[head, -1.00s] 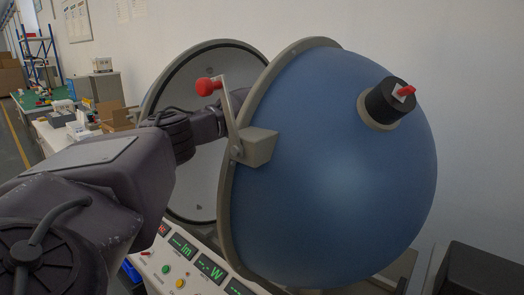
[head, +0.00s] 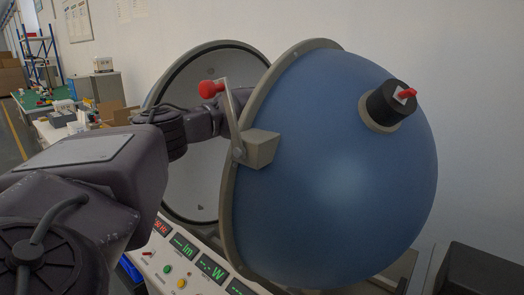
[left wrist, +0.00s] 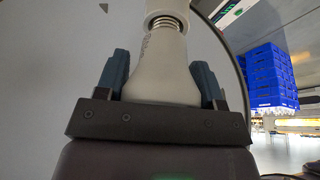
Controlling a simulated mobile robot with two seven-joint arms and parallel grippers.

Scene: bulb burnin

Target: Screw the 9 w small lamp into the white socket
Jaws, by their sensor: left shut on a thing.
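In the left wrist view my left gripper (left wrist: 162,85) is shut on a white lamp (left wrist: 160,70), with one blue-grey finger on each side of its body. The lamp's metal screw thread (left wrist: 166,22) points away from the gripper. It meets a white socket (left wrist: 166,5) at the top edge of the picture; how deep the thread sits is hard to tell, but part of it shows. In the head view my left arm reaches between the two halves of the open sphere, and the blue half (head: 330,170) hides the gripper, lamp and socket. My right gripper is not in view.
The other half-shell (head: 190,180) stands open behind my arm. A red-knobbed lever (head: 210,89) is on the blue shell's rim. A control panel (head: 190,265) with green displays lies below. Blue crates (left wrist: 270,75) are stacked in the background.

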